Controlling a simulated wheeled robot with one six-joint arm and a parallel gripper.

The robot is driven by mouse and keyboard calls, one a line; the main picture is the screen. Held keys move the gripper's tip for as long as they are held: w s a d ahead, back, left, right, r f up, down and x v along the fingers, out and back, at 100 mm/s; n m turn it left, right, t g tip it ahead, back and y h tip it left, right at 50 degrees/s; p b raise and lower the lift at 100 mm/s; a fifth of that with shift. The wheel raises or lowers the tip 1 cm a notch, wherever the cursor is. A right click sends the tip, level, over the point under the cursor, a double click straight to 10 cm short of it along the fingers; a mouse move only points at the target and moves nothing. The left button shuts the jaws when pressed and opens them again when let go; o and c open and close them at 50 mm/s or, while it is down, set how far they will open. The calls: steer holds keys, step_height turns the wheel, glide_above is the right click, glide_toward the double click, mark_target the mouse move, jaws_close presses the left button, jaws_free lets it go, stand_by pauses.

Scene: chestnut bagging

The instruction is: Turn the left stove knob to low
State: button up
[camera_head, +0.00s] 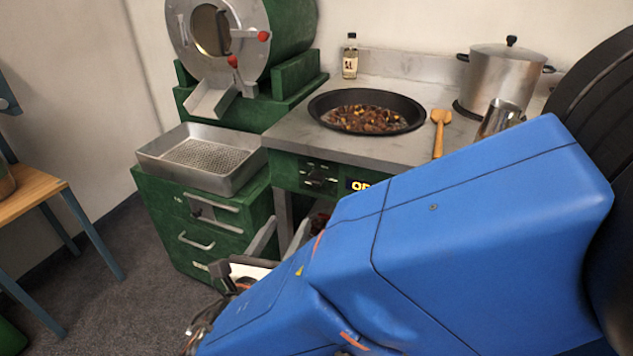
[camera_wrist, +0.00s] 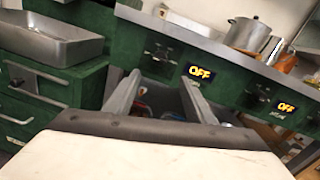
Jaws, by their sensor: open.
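The left stove knob (camera_head: 318,177) is a dark knob on the green front panel below the counter. In the wrist view the left knob (camera_wrist: 163,53) is beyond my fingertips, with a lit display (camera_wrist: 200,73) reading OFF to its right. In the head view my arm partly covers that display (camera_head: 360,185). My gripper (camera_wrist: 160,78) is open and empty, its two grey fingers pointing toward the panel just below the knob and apart from it. In the head view my gripper (camera_head: 288,222) is low in front of the stove, partly hidden by my blue arm.
A black pan (camera_head: 316,106) of chestnuts sits on the counter above the left knob. A second knob (camera_wrist: 258,91) with an OFF display (camera_wrist: 286,107) is further right. A metal tray (camera_head: 150,155) stands on green drawers at left. A pot (camera_head: 498,80) stands at back right.

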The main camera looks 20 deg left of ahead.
mark_target(313, 183)
steer(key=w, duration=1.5)
steer(key=shift+w+d, duration=0.1)
steer(key=shift+w, duration=0.3)
steer(key=shift+c, duration=0.6)
steer(key=c, duration=0.9)
